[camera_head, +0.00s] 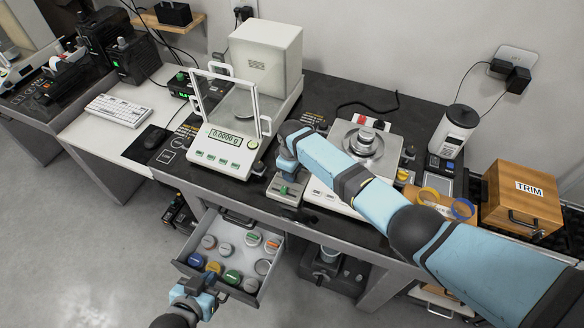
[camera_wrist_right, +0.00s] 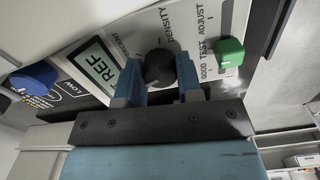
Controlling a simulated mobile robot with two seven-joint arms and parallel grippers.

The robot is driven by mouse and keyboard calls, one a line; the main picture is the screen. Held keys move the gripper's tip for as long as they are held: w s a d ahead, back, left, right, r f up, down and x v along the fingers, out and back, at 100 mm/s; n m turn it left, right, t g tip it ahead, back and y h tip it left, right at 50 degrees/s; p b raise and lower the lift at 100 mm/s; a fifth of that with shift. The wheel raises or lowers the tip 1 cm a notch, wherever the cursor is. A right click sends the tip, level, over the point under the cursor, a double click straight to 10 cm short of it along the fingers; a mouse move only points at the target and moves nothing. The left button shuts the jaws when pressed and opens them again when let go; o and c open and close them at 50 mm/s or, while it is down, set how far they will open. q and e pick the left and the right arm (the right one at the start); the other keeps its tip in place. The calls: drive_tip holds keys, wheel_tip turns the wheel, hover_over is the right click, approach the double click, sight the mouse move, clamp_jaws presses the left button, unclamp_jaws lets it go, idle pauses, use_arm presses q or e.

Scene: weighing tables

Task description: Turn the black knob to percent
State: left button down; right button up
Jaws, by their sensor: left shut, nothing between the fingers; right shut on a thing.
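The black knob (camera_wrist_right: 159,67) sits on a light panel in the right wrist view. My right gripper (camera_wrist_right: 158,80) is shut on it, one blue finger on each side. The word DENSITY is printed beside the knob, and a partly covered label lies on its other side near the REF display (camera_wrist_right: 103,67). I cannot make out the knob's pointer. In the head view my right gripper (camera_head: 285,172) is over the small grey box (camera_head: 290,210), hiding the black knob. My left gripper (camera_head: 207,277) is shut and empty by the open drawer's front.
A green knob (camera_wrist_right: 230,53) is beside the black knob, with TEST and ADJUST labels. A blue knob (camera_wrist_right: 33,77) is at left. The open drawer (camera_head: 188,268) holds several capped jars. The balance (camera_head: 222,150) stands left of my right gripper, the round-pan scale (camera_head: 352,165) right.

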drive_tip(key=m+p, duration=0.1)
drive_tip(key=m, duration=0.1)
drive_tip(key=shift+r+m, duration=0.15)
drive_tip(key=shift+m, duration=0.25)
drive_tip(key=m+p, duration=0.1)
drive_tip(key=m, duration=0.1)
drive_tip(key=shift+m, duration=0.4)
drive_tip(key=m+p, duration=0.1)
drive_tip(key=m, duration=0.3)
drive_tip(key=shift+m, duration=0.4)
drive_tip(key=o, duration=0.9)
drive_tip(key=shift+r+p, duration=0.4)
drive_tip(key=shift+r, duration=6.45)
